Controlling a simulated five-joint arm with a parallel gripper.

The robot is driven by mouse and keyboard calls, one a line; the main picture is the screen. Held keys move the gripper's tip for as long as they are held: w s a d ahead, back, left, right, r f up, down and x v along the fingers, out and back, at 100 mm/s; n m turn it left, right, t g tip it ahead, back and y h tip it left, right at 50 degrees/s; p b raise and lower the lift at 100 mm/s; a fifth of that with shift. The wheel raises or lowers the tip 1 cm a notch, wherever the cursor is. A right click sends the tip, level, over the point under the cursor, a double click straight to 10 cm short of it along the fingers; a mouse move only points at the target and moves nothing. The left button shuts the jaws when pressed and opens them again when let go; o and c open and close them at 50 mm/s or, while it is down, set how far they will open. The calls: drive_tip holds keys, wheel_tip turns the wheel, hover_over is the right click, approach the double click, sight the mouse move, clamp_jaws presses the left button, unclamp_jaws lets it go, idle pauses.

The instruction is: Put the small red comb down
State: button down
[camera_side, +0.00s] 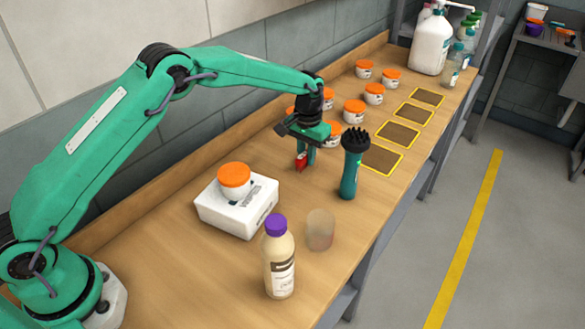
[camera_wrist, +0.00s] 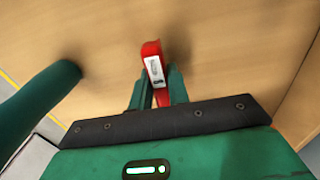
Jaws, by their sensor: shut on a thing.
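The small red comb (camera_side: 301,161) is in my gripper (camera_side: 305,156), close above the wooden bench; I cannot tell whether it touches the surface. In the wrist view the red comb (camera_wrist: 152,64), with a white label, sticks out past my gripper's green fingers (camera_wrist: 156,88). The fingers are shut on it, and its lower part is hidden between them.
A green brush with dark bristles (camera_side: 350,165) stands just right of my gripper. A white box (camera_side: 265,205) bears an orange-lidded jar (camera_side: 235,180). A purple-capped bottle (camera_side: 278,262) and clear cup (camera_side: 320,230) stand nearer. Orange-lidded jars (camera_side: 354,112) and yellow-edged mats (camera_side: 398,135) lie beyond.

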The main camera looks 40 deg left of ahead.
drive_tip(key=shift+f, duration=0.45)
drive_tip(key=shift+f, duration=0.1)
drive_tip(key=c, duration=1.3)
unclamp_jaws()
drive_tip(key=shift+c, duration=0.2)
wheel_tip(320, 180, up, 12)
drive_tip(key=shift+f, duration=0.25)
drive_tip(key=shift+r, duration=0.4)
